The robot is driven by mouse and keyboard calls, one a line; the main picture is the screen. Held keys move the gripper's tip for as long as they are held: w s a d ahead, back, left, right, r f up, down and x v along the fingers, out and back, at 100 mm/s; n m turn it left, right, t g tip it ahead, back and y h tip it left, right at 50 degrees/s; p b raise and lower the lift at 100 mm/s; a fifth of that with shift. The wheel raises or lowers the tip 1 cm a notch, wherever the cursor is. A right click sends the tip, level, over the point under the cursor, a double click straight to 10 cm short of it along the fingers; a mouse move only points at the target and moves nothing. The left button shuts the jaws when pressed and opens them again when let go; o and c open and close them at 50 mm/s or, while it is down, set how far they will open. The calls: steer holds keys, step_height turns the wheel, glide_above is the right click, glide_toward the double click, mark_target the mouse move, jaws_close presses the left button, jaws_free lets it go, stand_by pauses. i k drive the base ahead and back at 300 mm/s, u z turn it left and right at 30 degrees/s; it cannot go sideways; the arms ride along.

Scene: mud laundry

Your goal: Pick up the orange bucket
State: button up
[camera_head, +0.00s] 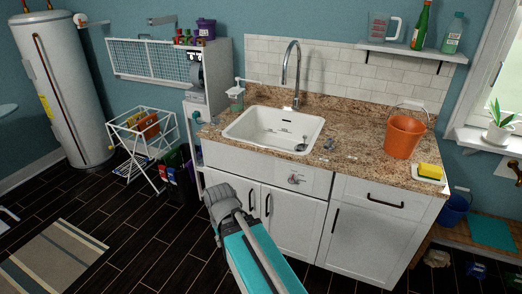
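The orange bucket (404,136) stands upright on the right part of the granite countertop (352,128), to the right of the sink. Its thin pale handle (411,104) is raised above the rim. Nothing is touching the bucket from above. My arm, teal and grey, rises at the bottom centre in front of the cabinet, well left of and below the bucket. I cannot make out my gripper or its fingers in this view.
A white sink (272,129) with a tall faucet (291,72) is left of the bucket. A yellow sponge (429,171) on a white dish (428,178) sits close in front-right. A shelf (411,51) with bottles hangs above. A blue bucket (455,208) stands lower right.

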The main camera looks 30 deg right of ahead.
mark_target(403, 134)
steer(key=u, duration=1)
steer(key=i, duration=0.9)
steer(key=z, duration=2.15)
